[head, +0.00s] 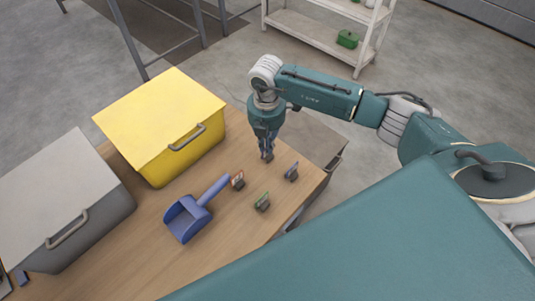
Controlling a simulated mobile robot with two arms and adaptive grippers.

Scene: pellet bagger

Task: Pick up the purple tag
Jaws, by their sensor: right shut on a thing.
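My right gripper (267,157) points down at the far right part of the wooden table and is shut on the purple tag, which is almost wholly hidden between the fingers. I cannot tell whether the tag still touches the table. Three other small tags stand close by on dark clips: an orange-red tag (238,180) to the lower left, a green tag (262,202) below, and a bluish-grey tag (292,171) to the lower right. My left gripper is not in view.
A blue scoop (187,218) lies left of the tags on the wooden table (226,241). A yellow bin (160,115) and a grey bin (62,185) with handles stand further left. A white shelf (315,35) with a green box (347,39) is behind.

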